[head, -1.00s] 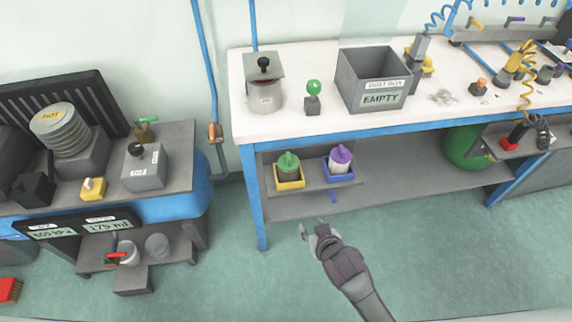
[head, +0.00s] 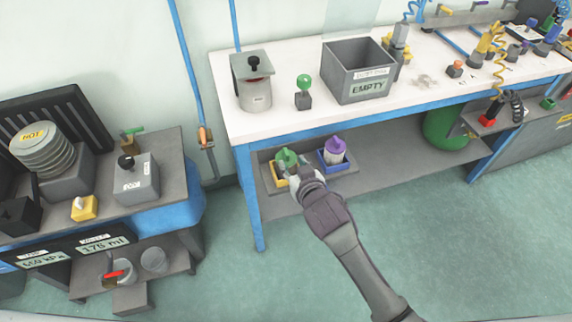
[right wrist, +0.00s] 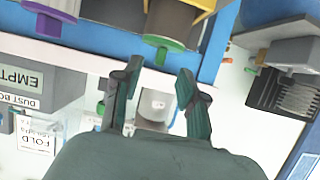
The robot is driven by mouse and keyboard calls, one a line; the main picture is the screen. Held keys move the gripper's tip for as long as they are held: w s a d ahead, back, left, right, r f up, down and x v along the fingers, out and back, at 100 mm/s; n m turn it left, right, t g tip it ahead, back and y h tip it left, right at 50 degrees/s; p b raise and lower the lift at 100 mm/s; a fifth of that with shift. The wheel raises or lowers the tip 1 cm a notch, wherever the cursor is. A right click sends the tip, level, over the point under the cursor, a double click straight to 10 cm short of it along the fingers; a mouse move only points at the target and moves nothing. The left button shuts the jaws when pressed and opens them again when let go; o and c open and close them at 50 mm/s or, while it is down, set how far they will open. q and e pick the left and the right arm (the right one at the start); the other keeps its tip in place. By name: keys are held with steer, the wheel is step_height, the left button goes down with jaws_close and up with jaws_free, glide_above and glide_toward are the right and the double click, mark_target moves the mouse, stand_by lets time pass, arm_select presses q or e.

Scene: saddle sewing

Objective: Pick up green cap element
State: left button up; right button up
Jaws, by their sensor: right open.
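The green cap (head: 286,157) tops a dark bottle in a yellow tray (head: 273,171) on the shelf under the workbench. My left gripper is not in view.
A purple-capped bottle (head: 336,150) stands in a blue tray (head: 333,168) just right. The bench's blue front edge (head: 330,128) runs above the shelf. A dust box (head: 358,72), a green-balled stand (head: 303,90) and a lidded pot (head: 254,92) stand on top.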

mark_target(288, 155)
steer(key=x, duration=0.5)
steer(key=shift+a+r, duration=0.1)
steer(key=shift+r, duration=0.15)
jaws_close()
